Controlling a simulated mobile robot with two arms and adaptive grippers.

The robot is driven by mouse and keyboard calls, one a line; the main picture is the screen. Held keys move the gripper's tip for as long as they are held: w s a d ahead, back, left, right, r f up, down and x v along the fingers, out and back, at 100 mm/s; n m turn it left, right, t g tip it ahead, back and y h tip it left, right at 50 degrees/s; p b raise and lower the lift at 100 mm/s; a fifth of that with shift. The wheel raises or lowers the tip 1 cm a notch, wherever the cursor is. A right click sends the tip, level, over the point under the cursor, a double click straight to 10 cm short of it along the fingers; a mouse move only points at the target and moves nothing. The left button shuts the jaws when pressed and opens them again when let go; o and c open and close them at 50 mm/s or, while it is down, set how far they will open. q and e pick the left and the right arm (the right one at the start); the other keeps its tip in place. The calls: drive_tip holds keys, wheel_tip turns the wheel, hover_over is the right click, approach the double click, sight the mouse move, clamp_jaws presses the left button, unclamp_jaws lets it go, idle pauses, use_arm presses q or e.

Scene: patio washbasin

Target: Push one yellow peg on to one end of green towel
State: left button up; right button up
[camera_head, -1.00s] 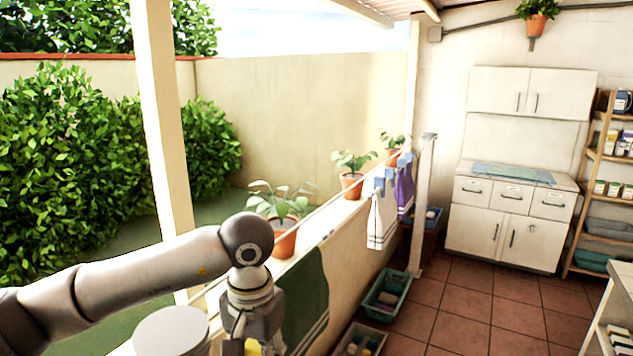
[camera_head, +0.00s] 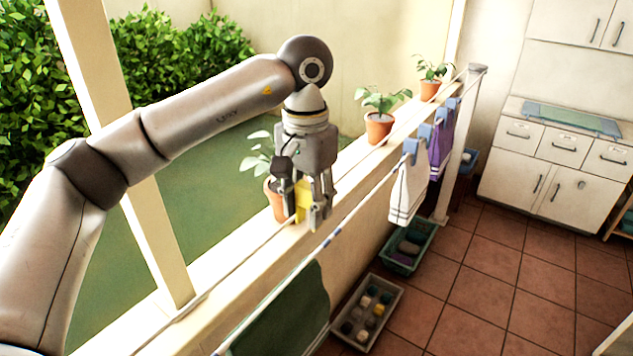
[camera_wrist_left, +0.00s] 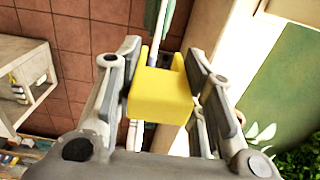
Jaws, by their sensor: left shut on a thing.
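My left gripper (camera_head: 306,212) is shut on a yellow peg (camera_head: 301,200), which also shows between its fingers in the left wrist view (camera_wrist_left: 160,97). The gripper points down over the wall top, above and beyond the near part of the line. The green towel (camera_head: 290,318) hangs on the line at the lower middle of the head view, below and left of the gripper. The peg is apart from the towel. The towel's lower part is cut off by the frame. A bit of green cloth (camera_wrist_left: 158,18) shows beyond the peg in the wrist view. My right gripper is not in view.
The clothes line (camera_head: 355,212) runs to a white post (camera_head: 460,140). A white towel (camera_head: 408,188) and a purple cloth (camera_head: 441,150) hang there with blue pegs. Potted plants (camera_head: 379,125) stand on the wall. A tray (camera_head: 352,322) of several small items lies on the floor.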

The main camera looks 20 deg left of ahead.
sight(307, 259)
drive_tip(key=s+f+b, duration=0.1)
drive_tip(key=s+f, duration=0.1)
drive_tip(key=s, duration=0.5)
use_arm(q)
drive_tip(key=f+b, duration=0.1)
drive_tip(key=f, duration=0.1)
drive_tip(key=s+f+b, duration=0.1)
drive_tip(key=f, duration=0.1)
drive_tip(key=shift+f, duration=0.3)
drive_tip(key=shift+s+f+b, duration=0.1)
drive_tip(key=shift+f+b, duration=0.2)
drive_tip(key=shift+f, duration=0.05)
drive_tip(key=shift+s+f, duration=0.1)
drive_tip(key=shift+f, duration=0.2)
wheel_tip(307, 259, down, 2)
drive_tip(key=shift+f+b, duration=0.15)
drive_tip(key=shift+b, duration=0.7)
drive_tip(key=shift+f, duration=0.4)
drive_tip(key=shift+f+b, duration=0.75)
drive_tip(key=shift+b, duration=0.1)
drive_tip(key=shift+f+b, duration=0.3)
drive_tip(key=shift+f, duration=0.1)
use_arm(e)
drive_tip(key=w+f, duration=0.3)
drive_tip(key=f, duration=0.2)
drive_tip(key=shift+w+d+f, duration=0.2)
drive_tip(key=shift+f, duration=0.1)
